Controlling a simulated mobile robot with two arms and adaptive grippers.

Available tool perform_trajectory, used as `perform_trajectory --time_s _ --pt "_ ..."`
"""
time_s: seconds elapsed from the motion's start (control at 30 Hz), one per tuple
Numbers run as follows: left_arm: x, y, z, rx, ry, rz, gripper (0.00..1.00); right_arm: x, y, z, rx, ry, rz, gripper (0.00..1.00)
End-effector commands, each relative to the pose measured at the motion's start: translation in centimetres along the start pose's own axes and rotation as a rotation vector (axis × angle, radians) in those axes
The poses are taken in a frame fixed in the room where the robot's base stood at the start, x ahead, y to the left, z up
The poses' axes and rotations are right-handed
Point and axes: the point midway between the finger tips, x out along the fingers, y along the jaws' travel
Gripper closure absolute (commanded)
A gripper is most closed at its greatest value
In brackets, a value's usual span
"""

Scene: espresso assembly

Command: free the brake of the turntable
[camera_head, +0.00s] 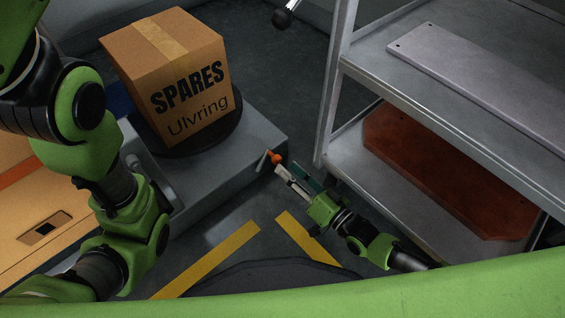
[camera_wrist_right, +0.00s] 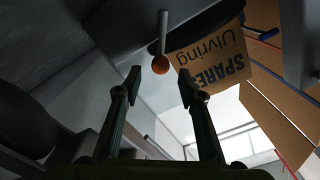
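The turntable (camera_head: 235,133) is a dark round disc on a grey plinth, mostly covered by a cardboard box. Its brake lever (camera_head: 263,161) is a short pale rod with an orange knob (camera_head: 274,157) at the plinth's front right corner. My right gripper (camera_head: 291,174) is close to the knob in the head view. In the right wrist view the gripper (camera_wrist_right: 160,86) is open and empty; the orange knob (camera_wrist_right: 161,65) lies ahead, between the lines of the two fingers. I cannot tell whether a finger touches it. My left gripper is out of view.
The box (camera_head: 170,75) marked SPARES Ulvring stands on the turntable. A grey metal rack (camera_head: 333,100) stands to the right, holding a grey plate (camera_head: 480,85) and a red-brown board (camera_head: 430,175). Yellow stripes (camera_head: 215,258) mark the floor. A cardboard carton (camera_head: 40,225) is at left.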

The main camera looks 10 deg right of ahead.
Motion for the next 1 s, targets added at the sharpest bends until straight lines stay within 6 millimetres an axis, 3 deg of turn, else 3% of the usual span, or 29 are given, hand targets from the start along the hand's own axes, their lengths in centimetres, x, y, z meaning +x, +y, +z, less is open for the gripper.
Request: perform_trajectory --time_s 0.1,0.3,0.5,0.77,0.9,1.0 --pt "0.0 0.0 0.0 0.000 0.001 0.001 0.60 -2.9 0.1 0.1 0.000 -0.003 0.002 0.63" --pt "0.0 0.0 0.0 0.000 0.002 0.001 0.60 -6.3 0.1 0.1 0.001 -0.003 0.002 0.63" --pt "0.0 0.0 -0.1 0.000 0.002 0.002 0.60 -7.6 0.0 0.0 0.001 -0.001 0.001 0.63" --pt "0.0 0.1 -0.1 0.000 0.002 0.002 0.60 -7.7 0.0 0.0 0.000 0.000 0.001 0.63" --pt "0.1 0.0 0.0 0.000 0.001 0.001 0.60 -7.7 0.1 -0.1 -0.017 0.000 0.002 1.00" --pt "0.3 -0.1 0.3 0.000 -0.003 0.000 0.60 -7.8 0.2 -0.6 -0.075 0.003 0.004 1.00"
